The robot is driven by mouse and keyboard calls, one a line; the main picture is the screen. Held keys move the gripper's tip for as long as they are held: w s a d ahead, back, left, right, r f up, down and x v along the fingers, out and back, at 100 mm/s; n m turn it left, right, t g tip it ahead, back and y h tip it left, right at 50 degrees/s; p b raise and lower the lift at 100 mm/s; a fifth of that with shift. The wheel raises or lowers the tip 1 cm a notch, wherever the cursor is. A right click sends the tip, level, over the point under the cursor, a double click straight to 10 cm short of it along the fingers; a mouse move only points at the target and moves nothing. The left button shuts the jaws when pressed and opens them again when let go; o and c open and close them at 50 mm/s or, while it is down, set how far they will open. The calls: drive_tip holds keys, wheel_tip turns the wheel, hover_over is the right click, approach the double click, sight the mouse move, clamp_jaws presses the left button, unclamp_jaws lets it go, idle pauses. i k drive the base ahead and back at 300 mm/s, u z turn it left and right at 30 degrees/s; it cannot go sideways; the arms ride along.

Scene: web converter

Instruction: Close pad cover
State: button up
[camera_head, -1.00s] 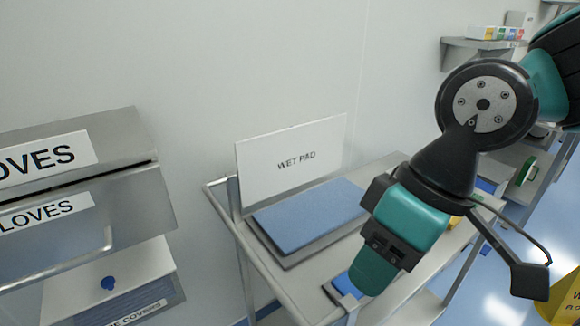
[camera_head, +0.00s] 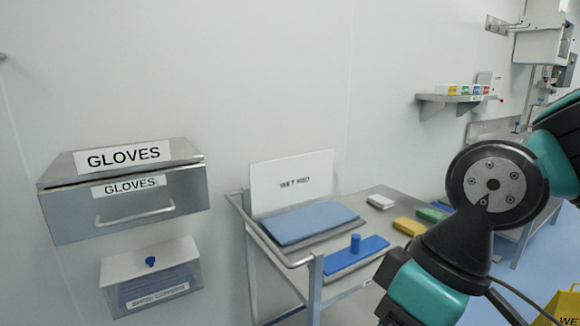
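The pad cover is a white upright panel (camera_head: 293,205) lettered "WET PAD", standing open at the back of the pad tray. The blue wet pad (camera_head: 308,222) lies uncovered in front of it on the metal cart (camera_head: 378,215). My arm comes in from the right side of the picture. Its black and teal links are to the right of the pad and in front of the cart. My gripper's fingers are below the picture's edge, so its state is hidden.
A blue block with a knob (camera_head: 355,250) sits at the cart's front. White (camera_head: 380,201), yellow (camera_head: 409,226) and green (camera_head: 431,214) blocks lie further right. A metal gloves box (camera_head: 75,215) and a shoe covers box (camera_head: 120,268) are on the left wall. A yellow sign (camera_head: 565,306) stands lower right.

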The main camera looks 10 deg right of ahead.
sight(276, 184)
drive_tip(key=u, duration=2)
drive_tip(key=i, duration=1.5)
drive_tip(key=z, duration=2.25)
